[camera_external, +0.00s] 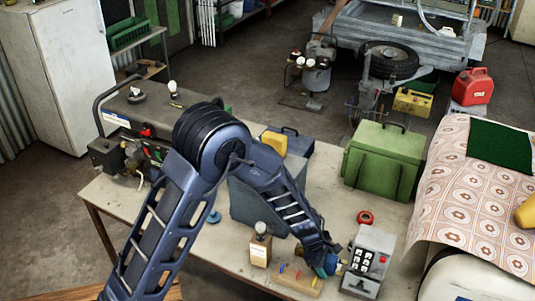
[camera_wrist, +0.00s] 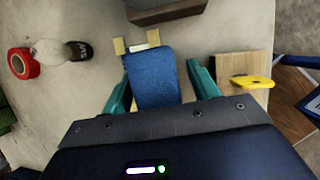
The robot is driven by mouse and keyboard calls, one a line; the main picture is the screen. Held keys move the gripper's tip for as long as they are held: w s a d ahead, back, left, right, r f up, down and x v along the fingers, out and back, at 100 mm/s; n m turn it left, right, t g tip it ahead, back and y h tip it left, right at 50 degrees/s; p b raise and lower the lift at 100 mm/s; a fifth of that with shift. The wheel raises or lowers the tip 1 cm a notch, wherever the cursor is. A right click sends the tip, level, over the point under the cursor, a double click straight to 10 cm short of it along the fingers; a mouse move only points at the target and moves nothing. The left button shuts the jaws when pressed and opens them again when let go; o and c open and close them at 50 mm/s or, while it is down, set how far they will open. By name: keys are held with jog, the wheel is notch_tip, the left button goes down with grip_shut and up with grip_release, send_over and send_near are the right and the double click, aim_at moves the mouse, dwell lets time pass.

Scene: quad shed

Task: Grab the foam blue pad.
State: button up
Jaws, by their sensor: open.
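The blue foam pad (camera_wrist: 160,72) shows in the wrist view as a rounded, textured blue block, with small pale tan pieces at its far end. My gripper (camera_wrist: 158,84) is open, with one teal finger on each side of the pad. A small gap shows along the right finger; the left finger is very close to the pad, and I cannot tell if it touches. The pad's near end is hidden behind the gripper body. In the external view my gripper (camera_external: 324,263) is low over the workbench's front edge, between the wooden peg board and the grey keypad box.
The grey keypad box (camera_external: 368,262) stands close on the right. The wooden board (camera_external: 298,281) with coloured pieces lies left, and a bulb on a block (camera_external: 260,246) stands further left. A red tape roll (camera_external: 365,217) and green case (camera_external: 384,165) are behind on the bench.

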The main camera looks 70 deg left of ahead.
jog(key=c, duration=1)
jog(key=shift+c, duration=0.2)
